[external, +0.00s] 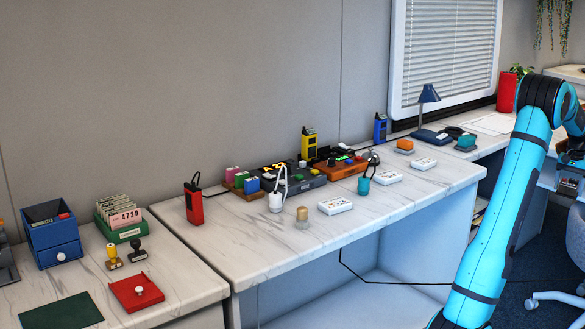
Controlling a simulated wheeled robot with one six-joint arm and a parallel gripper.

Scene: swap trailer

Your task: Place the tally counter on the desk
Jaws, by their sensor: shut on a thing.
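My blue arm rises from the bottom right and bends at a dark elbow near the right edge. Its far end runs to the picture's edge among dark parts, and I cannot make out my gripper's fingers or anything in them. I cannot pick out a tally counter for certain. The middle marble-topped desk (240,240) holds many small things. Another desk (190,290) stands at the front left, and a further worktop shows at the back right, partly behind my arm.
A blue lamp (429,95) stands at the back. A red tray (136,291) lies front left. The middle desk's front edge is mostly clear.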

